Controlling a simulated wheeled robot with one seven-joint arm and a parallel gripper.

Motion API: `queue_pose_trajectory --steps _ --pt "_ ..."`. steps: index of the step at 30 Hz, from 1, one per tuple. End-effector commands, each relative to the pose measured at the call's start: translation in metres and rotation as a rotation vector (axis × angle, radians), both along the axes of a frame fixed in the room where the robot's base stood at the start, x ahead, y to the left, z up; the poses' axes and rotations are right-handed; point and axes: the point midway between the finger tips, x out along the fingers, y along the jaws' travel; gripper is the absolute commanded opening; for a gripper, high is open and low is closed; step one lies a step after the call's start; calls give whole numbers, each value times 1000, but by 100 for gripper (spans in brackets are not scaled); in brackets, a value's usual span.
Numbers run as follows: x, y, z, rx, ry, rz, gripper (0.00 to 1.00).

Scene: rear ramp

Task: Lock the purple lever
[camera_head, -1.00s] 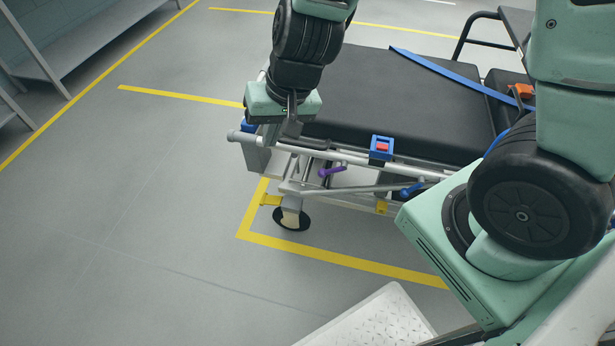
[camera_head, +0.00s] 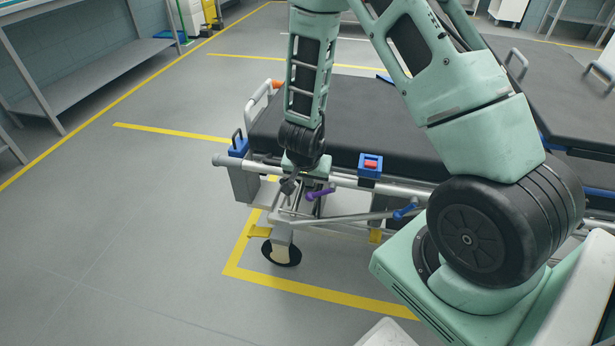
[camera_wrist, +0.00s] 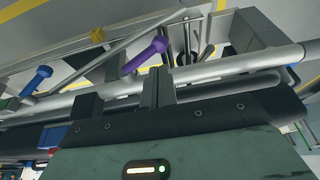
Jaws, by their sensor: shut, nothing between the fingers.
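The purple lever (camera_head: 320,193) sticks out from the stretcher's side frame, below the side rail, in the head view. It also shows in the wrist view (camera_wrist: 146,56), where its round knob points up and right, just above the fingertips. My gripper (camera_head: 289,186) is shut and empty, just left of the lever in the head view. In the wrist view the closed fingers (camera_wrist: 158,88) lie in front of the silver rail. A gap seems to separate fingers and lever, but contact cannot be ruled out.
A blue lever (camera_head: 405,208) and a red-and-blue buckle (camera_head: 370,165) are to the right on the stretcher (camera_head: 375,135). A yellow pedal (camera_head: 259,231) sits by the caster (camera_head: 281,253). Open floor (camera_head: 130,230) lies to the left.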

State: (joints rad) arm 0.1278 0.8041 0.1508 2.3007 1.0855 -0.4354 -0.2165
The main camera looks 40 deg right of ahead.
Motion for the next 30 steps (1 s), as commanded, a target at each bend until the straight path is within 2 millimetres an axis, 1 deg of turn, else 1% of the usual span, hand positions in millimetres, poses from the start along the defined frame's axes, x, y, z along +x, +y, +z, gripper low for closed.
queue_pose_trajectory --steps 1,3,6,9,14,23,30 --pt "2 -3 -13 0 1 -4 0" --pt "3 -5 -24 1 2 -2 0" --pt "6 -6 -36 0 0 0 0" --pt "7 -8 -44 0 0 0 0" --pt "8 -8 -48 0 0 1 0" --pt "8 -8 -48 0 -1 1 0" --pt "9 -8 -55 0 0 1 0"
